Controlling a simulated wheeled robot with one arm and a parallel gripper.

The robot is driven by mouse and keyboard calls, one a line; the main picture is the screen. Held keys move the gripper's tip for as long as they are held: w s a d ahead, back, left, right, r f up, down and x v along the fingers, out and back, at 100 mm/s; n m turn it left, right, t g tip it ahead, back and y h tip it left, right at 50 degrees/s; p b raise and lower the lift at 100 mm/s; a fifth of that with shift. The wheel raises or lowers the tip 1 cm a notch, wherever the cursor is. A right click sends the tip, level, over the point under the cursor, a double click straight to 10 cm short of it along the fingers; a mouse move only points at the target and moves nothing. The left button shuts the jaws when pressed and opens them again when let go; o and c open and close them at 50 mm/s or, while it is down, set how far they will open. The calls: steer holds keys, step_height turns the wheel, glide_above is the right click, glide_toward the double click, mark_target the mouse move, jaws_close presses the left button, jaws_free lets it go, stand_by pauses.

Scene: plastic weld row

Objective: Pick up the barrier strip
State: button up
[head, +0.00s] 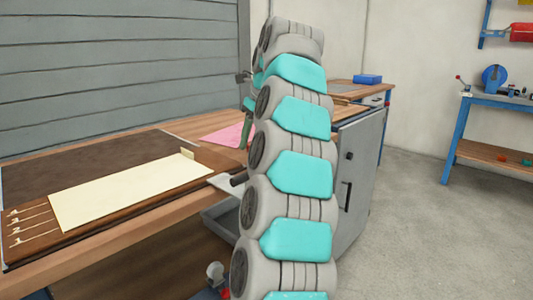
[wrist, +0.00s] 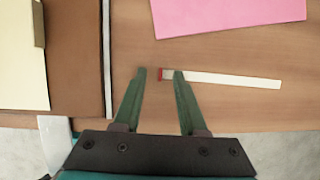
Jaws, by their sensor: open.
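A thin white strip with a red end, which looks to be the barrier strip (wrist: 235,80), lies flat on the wooden bench top in the wrist view. My gripper (wrist: 160,74) is open above the bench, its two green fingers pointing at the strip's left end. The red end shows between the fingertips, and the right fingertip overlaps the strip in the picture. I cannot tell the height gap. In the head view my gripper (head: 247,130) is mostly hidden behind my arm, and the strip is not visible there.
A pink sheet (wrist: 228,14) lies just beyond the strip. To the left is a brown mat (wrist: 75,60) with a cream sheet (head: 130,190) and small block (head: 187,153) on it. A grey cabinet (head: 358,165) stands right of my arm. Bench top right of the strip is clear.

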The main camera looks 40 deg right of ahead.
steer(key=shift+w+f, duration=0.2)
steer(key=shift+f, duration=0.2)
steer(key=shift+c, duration=0.3)
jaws_close()
